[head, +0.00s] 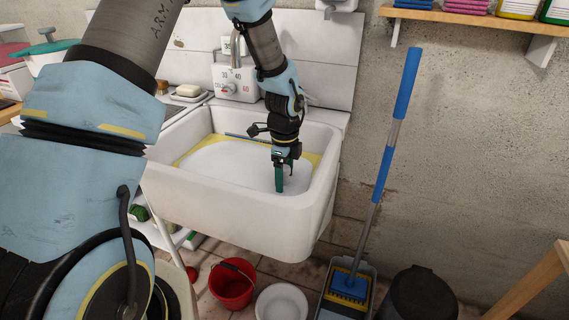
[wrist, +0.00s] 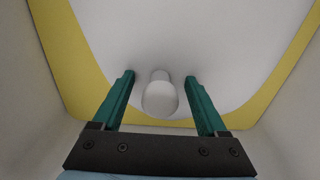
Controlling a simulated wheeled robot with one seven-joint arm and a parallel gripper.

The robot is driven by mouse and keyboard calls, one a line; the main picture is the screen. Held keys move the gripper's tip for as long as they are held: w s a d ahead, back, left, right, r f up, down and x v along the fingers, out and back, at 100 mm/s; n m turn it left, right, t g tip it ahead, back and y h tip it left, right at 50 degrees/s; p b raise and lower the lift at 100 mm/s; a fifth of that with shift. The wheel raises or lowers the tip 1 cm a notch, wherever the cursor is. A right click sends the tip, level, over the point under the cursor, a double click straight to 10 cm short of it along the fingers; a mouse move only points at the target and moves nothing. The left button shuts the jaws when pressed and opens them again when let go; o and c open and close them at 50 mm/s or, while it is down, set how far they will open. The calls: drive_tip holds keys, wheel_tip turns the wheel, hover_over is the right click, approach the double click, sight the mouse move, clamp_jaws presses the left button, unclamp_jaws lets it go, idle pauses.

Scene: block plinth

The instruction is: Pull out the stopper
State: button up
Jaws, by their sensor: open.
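My gripper (head: 279,184) points down into the white sink (head: 215,204), its teal fingers low over the white surface inside. In the wrist view my gripper (wrist: 160,78) is open, with one finger on each side of a pale rounded knob (wrist: 159,99). The knob looks like the top of the stopper. There are visible gaps between it and both fingers. Its lower part is hard to make out against the white. In the head view I cannot make out the stopper.
A yellow border (head: 190,152) surrounds the white area in the sink. The sink walls stand close around my gripper. A tap unit (head: 235,82) is behind. A blue mop (head: 390,130) leans at right. A red bucket (head: 232,286) and white basin (head: 282,303) stand below.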

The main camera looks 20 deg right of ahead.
drive_tip(key=shift+f, duration=1.5)
clamp_jaws()
